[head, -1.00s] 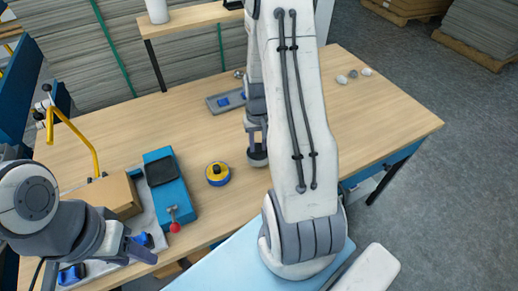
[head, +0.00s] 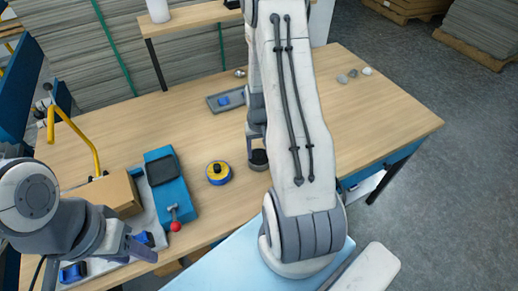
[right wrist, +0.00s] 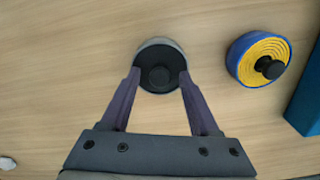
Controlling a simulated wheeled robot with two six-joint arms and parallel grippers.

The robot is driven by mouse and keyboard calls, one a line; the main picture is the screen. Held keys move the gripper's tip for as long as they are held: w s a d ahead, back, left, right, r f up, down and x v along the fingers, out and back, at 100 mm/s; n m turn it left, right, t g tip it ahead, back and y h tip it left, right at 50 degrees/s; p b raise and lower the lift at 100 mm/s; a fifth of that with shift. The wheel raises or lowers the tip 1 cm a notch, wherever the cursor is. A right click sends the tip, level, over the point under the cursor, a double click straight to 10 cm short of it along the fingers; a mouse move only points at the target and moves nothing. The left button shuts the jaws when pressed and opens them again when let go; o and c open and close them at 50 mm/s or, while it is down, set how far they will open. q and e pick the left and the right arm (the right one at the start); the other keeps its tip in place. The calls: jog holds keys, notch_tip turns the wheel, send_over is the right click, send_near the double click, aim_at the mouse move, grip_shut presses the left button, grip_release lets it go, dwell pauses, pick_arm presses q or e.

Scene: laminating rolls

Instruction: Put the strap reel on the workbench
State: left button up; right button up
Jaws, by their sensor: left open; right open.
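A round dark reel (head: 258,160) with a grey rim stands on the wooden workbench (head: 390,115), beside my right arm. In the right wrist view the reel (right wrist: 159,48) shows a black top with a knob. My right gripper (right wrist: 159,75) is open, its fingertips at either side of the reel's near edge; I cannot tell if they touch it. In the head view the right gripper (head: 257,142) is partly hidden by my arm. A yellow and blue roll (head: 218,173) with a black knob lies left of the reel. My left gripper (head: 150,250) is open and empty at the lower left.
A blue device (head: 170,182) with a red-knobbed lever and a cardboard box (head: 117,195) stand left of the yellow roll. A grey tray (head: 215,104) with a blue item lies farther back.

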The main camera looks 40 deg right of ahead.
aim_at(259, 153)
notch_tip(259, 153, up, 12)
jog(key=shift+r+b, duration=0.2)
jog(key=shift+b, duration=0.2)
jog(key=s+a+r+n, duration=0.1)
jog(key=a+r+n, duration=0.2)
jog(key=a, duration=0.6)
jog(key=a+r+n, duration=0.2)
jog(key=a, duration=0.6)
jog(key=s+a+r+n, duration=0.1)
jog(key=s+a+n, duration=0.3)
jog(key=s+a, duration=0.3)
jog(key=s+a+r+n+y, duration=0.1)
jog(key=s+a+r+n, duration=0.1)
jog(key=s+a+n, duration=0.2)
jog(key=s+a, duration=0.3)
jog(key=s, duration=0.1)
jog(key=shift+s+r, duration=0.25)
